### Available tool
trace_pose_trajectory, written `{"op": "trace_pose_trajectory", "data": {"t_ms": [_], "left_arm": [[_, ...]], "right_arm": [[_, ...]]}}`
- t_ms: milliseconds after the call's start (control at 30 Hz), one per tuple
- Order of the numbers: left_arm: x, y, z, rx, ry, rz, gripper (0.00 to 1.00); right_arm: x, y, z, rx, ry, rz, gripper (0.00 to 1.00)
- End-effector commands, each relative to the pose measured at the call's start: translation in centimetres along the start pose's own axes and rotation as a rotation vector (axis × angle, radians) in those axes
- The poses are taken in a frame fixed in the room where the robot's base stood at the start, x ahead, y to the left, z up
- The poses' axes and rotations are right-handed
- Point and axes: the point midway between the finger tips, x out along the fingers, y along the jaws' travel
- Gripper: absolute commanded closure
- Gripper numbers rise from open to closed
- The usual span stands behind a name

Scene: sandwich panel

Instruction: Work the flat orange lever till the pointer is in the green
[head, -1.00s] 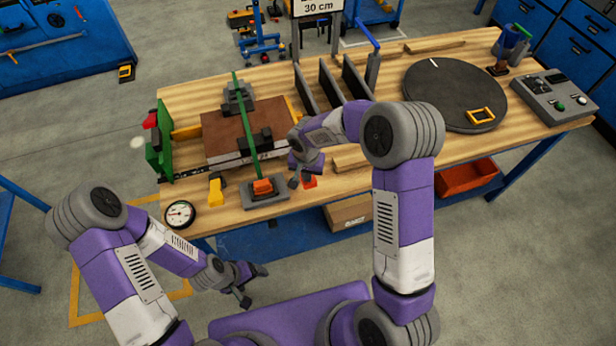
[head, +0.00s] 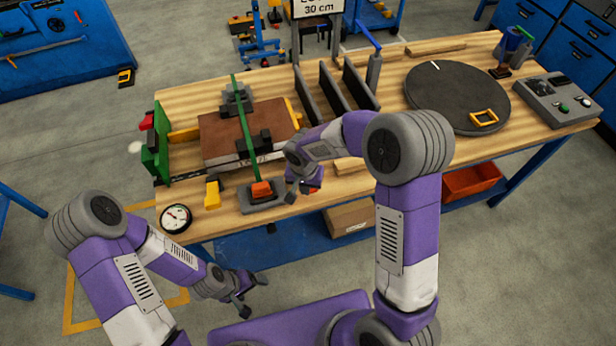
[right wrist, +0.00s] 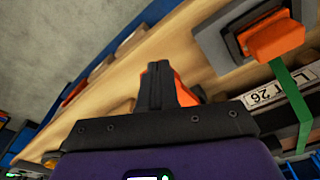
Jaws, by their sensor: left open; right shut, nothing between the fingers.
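The orange lever (head: 262,190) lies on a grey base at the front end of a green strap over a brown panel; the right wrist view shows it at upper right (right wrist: 275,38). A round white dial (head: 175,218) stands on the table's front left; its pointer is too small to read against the colours. My right gripper (head: 297,192) is shut and empty, just right of the lever and apart from it; its fingers (right wrist: 157,75) partly hide a second orange piece (right wrist: 185,92) in the wrist view. My left gripper (head: 252,296) is open and empty, in front of the table.
A yellow block (head: 212,194) stands between the dial and the lever. Dark upright plates (head: 333,90), a round black turntable (head: 457,95) and a grey control box (head: 555,100) are to the right. A green end plate (head: 157,148) is at the left.

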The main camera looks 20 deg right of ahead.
Motion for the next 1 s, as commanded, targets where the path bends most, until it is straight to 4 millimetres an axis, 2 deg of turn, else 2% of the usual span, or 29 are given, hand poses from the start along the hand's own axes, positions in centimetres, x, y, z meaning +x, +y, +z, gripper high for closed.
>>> {"op": "trace_pose_trajectory", "data": {"t_ms": [333, 500, 1000], "left_arm": [[-0.6, 0.2, 0.0, 0.0, 0.0, 0.0, 0.18], [-0.8, 0.3, 0.0, 0.0, 0.0, 0.0, 0.18], [-0.8, 0.3, 0.0, 0.0, 0.0, 0.0, 0.18]], "right_arm": [[-5.3, -0.1, 0.0, 0.0, 0.002, -0.003, 1.0], [-7.1, 0.0, 0.0, 0.0, 0.001, -0.001, 1.0], [-7.5, 0.0, 0.1, 0.0, 0.0, 0.0, 1.0]]}}
